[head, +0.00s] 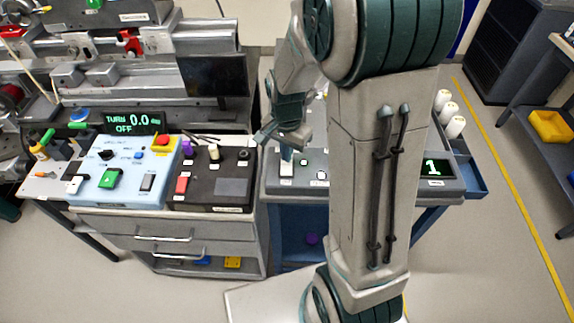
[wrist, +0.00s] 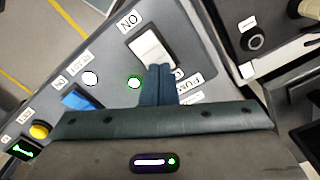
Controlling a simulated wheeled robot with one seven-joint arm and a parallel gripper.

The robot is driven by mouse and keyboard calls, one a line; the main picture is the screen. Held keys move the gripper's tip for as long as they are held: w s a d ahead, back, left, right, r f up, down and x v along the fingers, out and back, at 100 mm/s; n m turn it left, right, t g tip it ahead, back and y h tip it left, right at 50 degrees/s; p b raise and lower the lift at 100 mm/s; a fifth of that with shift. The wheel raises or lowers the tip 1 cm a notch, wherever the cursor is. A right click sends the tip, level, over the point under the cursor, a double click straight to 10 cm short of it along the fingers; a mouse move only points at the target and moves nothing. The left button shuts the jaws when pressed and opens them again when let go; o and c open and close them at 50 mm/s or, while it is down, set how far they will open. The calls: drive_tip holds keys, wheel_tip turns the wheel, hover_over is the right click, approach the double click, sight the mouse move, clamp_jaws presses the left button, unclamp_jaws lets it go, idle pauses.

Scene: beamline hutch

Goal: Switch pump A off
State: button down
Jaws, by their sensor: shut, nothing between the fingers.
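A white rocker switch (wrist: 149,47) sits on a grey panel in the wrist view, with an "ON" label (wrist: 129,21) at one end. A label reading "PUMP" (wrist: 190,87) is beside its other end, partly hidden; I cannot read its letter. A green lamp (wrist: 134,82) is lit next to the switch. My gripper (wrist: 160,68) is shut and empty, its fingertips over the switch end away from "ON"; I cannot tell whether they touch. In the head view my gripper (head: 287,150) is just above the white switch (head: 286,170).
The panel also carries a white round lamp (wrist: 90,79), a blue switch (wrist: 78,101), a yellow button (wrist: 39,131) and a green "1" display (head: 432,167). A black control box (head: 215,200) and a light-blue box (head: 95,185) stand to the left. My arm hides the panel's middle.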

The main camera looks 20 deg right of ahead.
drive_tip(key=shift+f+b, duration=0.3)
drive_tip(key=shift+f, duration=0.15)
drive_tip(key=shift+r, duration=0.1)
drive_tip(key=shift+r+p, duration=2.7)
drive_tip(key=shift+r, duration=0.8)
drive_tip(key=s+r+n+t, duration=0.3)
drive_tip(key=s+r+n, duration=0.6)
drive_tip(key=s+r, duration=0.4)
drive_tip(key=shift+s+r+n+t, duration=0.15)
drive_tip(key=shift+s+n+t, duration=0.25)
drive_tip(key=shift+s, duration=0.3)
